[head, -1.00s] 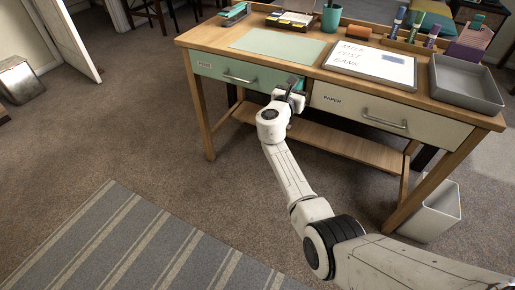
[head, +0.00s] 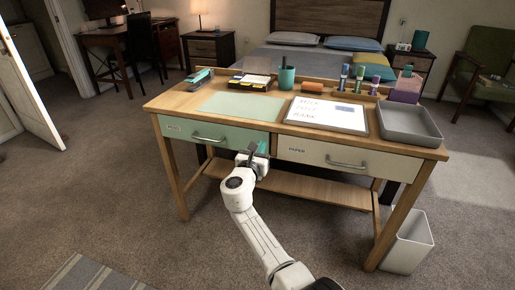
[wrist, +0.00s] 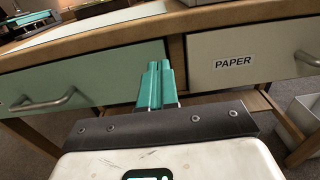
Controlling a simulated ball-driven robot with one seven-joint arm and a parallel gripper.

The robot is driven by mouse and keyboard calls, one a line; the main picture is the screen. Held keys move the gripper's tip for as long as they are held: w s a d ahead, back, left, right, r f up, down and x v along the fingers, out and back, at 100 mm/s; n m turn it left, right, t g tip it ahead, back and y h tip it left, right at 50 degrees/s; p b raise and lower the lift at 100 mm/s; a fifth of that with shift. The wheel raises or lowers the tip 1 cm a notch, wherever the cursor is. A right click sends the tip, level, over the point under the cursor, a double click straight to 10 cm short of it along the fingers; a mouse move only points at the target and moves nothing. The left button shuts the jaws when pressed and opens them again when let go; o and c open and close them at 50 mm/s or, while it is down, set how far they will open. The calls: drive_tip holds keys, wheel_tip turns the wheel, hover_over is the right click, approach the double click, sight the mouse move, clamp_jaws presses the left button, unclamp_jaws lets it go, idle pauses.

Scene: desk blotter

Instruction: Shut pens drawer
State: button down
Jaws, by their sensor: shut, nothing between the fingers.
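The pens drawer (head: 217,134) is the pale green front at the left of the desk, with a metal bar handle (head: 208,139) and a small label. Its front looks flush or nearly flush with the desk frame; I cannot tell if a small gap is left. It also fills the left of the wrist view (wrist: 105,75). My gripper (head: 262,150) is at the lower right end of this drawer front. In the wrist view its teal fingers (wrist: 158,72) are together and empty, pointing at the drawer's right end. I cannot tell whether they touch it.
The cream paper drawer (head: 320,154) is just right of my gripper, with its own handle (head: 347,164). The desktop holds a mat (head: 240,104), a whiteboard (head: 327,114) and a grey tray (head: 410,122). A lower shelf (head: 315,187) and a white bin (head: 408,245) are below.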

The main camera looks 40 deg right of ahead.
drive_tip(key=p+v, duration=0.2)
drive_tip(key=v, duration=0.7)
drive_tip(key=shift+a, duration=0.25)
drive_tip(key=shift+f, duration=0.1)
drive_tip(key=s+d+f+m+g+y, duration=0.1)
drive_tip(key=s+f+m+g+y, duration=0.1)
drive_tip(key=s+f+m, duration=0.4)
drive_tip(key=s+f+m+g+y, duration=0.1)
drive_tip(key=s+m+g, duration=0.1)
drive_tip(key=s+m, duration=0.35)
drive_tip(key=s+d+f+m+g+y, duration=0.1)
drive_tip(key=s+f+m+g+y, duration=0.2)
drive_tip(key=s, duration=0.5)
drive_tip(key=s+a+f+m+g+y, duration=0.1)
drive_tip(key=s+a+f+m+y, duration=0.1)
drive_tip(key=s+a+m+y, duration=0.45)
drive_tip(key=s+a+f+m+y, duration=0.3)
drive_tip(key=s+a, duration=0.5)
drive_tip(key=s, duration=0.4)
wheel_tip(320, 180, up, 21)
drive_tip(key=p, duration=2.1)
drive_tip(key=shift+s+a, duration=0.2)
drive_tip(key=shift+s, duration=0.15)
